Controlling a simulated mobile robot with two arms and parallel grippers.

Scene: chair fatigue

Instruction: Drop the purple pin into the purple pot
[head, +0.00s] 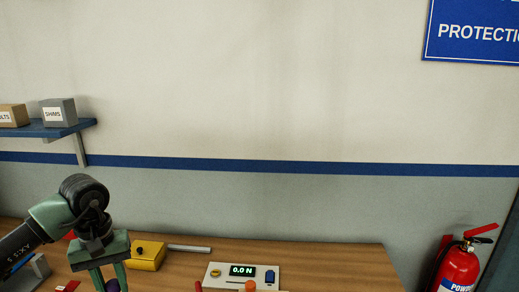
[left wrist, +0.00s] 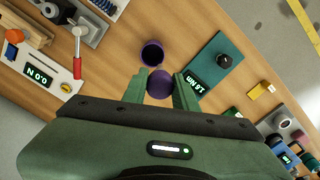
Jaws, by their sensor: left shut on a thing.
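My left gripper (left wrist: 160,80) is shut on the purple pin (left wrist: 160,88), whose rounded top shows between its two fingers. In the head view the left gripper (head: 108,278) hangs at the lower left, over the workbench, with a bit of the purple pin (head: 113,286) between its fingers. The purple pot (left wrist: 152,54) is a round cup with a dark open mouth, just beyond the fingertips in the left wrist view. The pin appears close beside the pot's near rim; its height above the bench is unclear. My right gripper is not in view.
On the wooden bench (head: 330,262), a white panel (head: 218,280) reads 0.0 N. A teal device with a black knob (left wrist: 226,62) stands right of the pot in the wrist view. A yellow box (head: 147,257) lies behind the gripper. A fire extinguisher (head: 457,269) is at far right.

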